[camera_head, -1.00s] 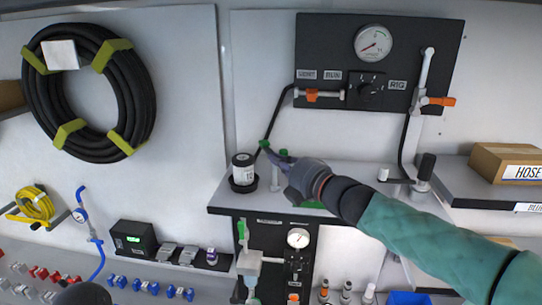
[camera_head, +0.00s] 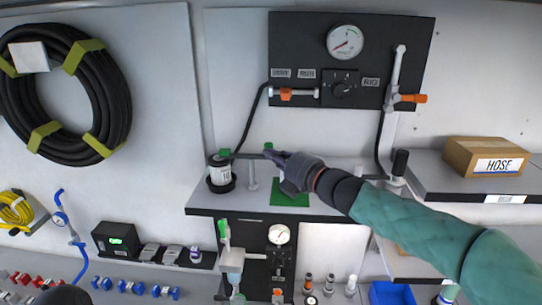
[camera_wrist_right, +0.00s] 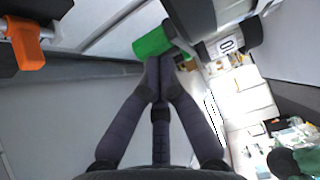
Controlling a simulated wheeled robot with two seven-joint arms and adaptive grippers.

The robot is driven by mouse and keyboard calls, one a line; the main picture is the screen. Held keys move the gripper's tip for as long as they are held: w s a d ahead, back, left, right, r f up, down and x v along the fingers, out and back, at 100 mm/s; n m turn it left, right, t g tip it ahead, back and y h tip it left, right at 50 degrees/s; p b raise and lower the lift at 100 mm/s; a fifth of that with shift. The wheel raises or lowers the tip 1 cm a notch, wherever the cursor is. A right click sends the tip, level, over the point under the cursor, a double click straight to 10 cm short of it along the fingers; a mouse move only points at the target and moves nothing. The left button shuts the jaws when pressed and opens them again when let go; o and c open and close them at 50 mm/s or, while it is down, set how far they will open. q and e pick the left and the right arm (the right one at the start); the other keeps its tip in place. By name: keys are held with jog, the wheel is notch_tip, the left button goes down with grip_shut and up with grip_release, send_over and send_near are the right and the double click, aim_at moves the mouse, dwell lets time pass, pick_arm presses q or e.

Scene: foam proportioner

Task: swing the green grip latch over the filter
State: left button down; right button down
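The filter (camera_head: 220,172) is a white canister with a black top and base, upright at the left end of the grey shelf. A latch bar (camera_head: 246,155) on a short post (camera_head: 252,172) reaches left across the filter's top. One green end (camera_head: 224,153) lies at the filter's top; another green piece (camera_head: 268,147) is at my right gripper. My right gripper (camera_head: 270,155) comes in from the right. In the wrist view its fingertips (camera_wrist_right: 158,66) meet, just beside a green grip (camera_wrist_right: 152,42); the filter's label (camera_wrist_right: 225,45) shows beyond. My left gripper's fingers are not in view.
A black panel (camera_head: 350,60) with a gauge and orange-handled valves is on the wall behind. A black hose (camera_head: 250,122) runs down behind the filter. A green patch (camera_head: 290,200) lies on the shelf. A HOSE box (camera_head: 485,157) stands at the right.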

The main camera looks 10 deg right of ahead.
jog(key=shift+w+d+r, duration=0.15)
jog(key=shift+d+r, duration=0.15)
jog(key=shift+d, duration=0.1)
jog(key=shift+w+d+f, duration=0.15)
jog(key=shift+w+d, duration=0.05)
jog(key=shift+w, duration=0.05)
jog(key=shift+a+f, duration=0.1)
jog(key=shift+f, duration=0.05)
